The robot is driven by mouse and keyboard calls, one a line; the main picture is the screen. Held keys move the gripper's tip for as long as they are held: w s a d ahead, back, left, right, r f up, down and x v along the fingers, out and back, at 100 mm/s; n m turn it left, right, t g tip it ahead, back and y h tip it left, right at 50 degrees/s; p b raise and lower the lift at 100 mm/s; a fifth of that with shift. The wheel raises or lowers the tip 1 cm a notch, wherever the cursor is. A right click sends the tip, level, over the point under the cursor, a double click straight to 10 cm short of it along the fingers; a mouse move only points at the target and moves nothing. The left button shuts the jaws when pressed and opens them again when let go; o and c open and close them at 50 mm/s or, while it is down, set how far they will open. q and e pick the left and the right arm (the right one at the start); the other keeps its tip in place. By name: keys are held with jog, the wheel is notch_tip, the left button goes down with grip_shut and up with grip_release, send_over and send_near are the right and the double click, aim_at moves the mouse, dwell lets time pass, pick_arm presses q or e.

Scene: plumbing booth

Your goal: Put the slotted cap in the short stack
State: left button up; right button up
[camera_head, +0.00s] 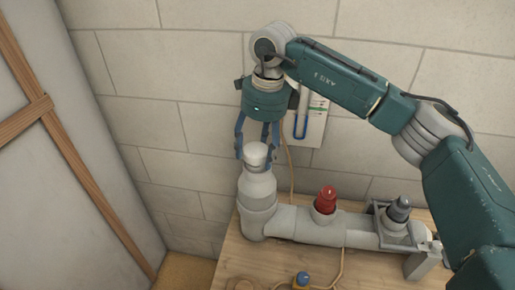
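My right gripper (257,156) points down from above, its two blue fingers on either side of a pale rounded cap (256,153). The fingers look spread, with a narrow gap beside the cap, so the gripper looks open. The cap sits at the top of the tall pale stack (257,190) at the left end of a grey pipe. A red cap (326,198) tops a short stack in the middle of the pipe. A dark grey cap (399,208) tops another short stack at the right. No slot can be made out on any cap. My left gripper is out of view.
The pipe (300,222) lies along a wooden bench (235,262) against a block wall. A grey bracket (383,238) surrounds the right stack. A small blue-topped fitting (302,279) and a cord are at the front. A white gauge panel (312,125) hangs behind the gripper.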

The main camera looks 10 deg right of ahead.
jog(key=shift+o, duration=0.7)
notch_tip(320, 180, up, 12)
jog(key=d, duration=0.1)
jog(key=shift+s, duration=0.4)
